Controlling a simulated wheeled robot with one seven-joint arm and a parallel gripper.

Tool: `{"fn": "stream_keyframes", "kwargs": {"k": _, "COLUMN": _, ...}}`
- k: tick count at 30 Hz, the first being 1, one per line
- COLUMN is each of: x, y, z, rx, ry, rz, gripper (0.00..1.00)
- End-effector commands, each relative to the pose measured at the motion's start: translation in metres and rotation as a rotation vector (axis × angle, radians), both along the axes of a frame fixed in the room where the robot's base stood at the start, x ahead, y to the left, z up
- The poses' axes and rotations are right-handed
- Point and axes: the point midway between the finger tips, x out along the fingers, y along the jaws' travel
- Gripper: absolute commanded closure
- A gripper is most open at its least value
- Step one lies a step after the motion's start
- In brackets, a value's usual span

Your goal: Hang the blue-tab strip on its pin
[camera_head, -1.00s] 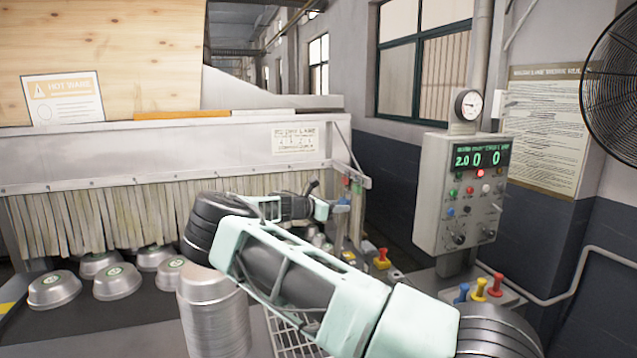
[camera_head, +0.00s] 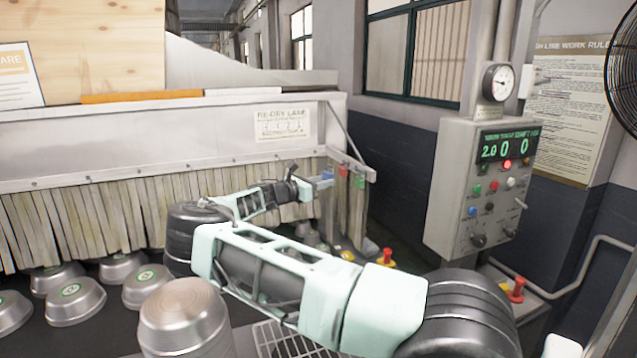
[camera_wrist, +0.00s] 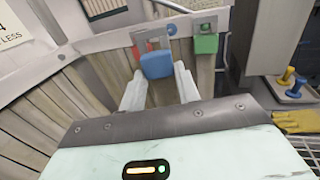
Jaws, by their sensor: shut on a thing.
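My gripper (camera_wrist: 160,82) is shut on the blue-tab strip; its blue tab (camera_wrist: 157,65) shows between the fingertips in the wrist view. In the head view the blue tab (camera_head: 327,176) is at my gripper's tip, left of the red tab. A round blue marker (camera_wrist: 171,29) shows on the rail just above and right of the held tab. The pin itself cannot be made out. A metal plate (camera_wrist: 155,40) stands behind the tab. The held strip's lower part is largely hidden by my gripper.
A green-tab strip (camera_wrist: 206,43) hangs close right of the held tab; a red tab (camera_head: 343,171) is beside it in the head view. The strip curtain (camera_head: 90,210) runs left. Pans (camera_head: 75,300) lie below; a control box (camera_head: 480,190) stands right.

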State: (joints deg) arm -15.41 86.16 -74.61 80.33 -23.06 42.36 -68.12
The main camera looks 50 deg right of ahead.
Motion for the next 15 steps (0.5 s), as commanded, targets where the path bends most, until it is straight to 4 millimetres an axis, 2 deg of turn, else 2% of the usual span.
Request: {"fn": "stream_keyframes", "kwargs": {"k": 15, "x": -0.015, "y": -0.026, "z": -0.003, "rx": -0.001, "ry": 0.001, "rz": -0.001, "gripper": 0.95}}
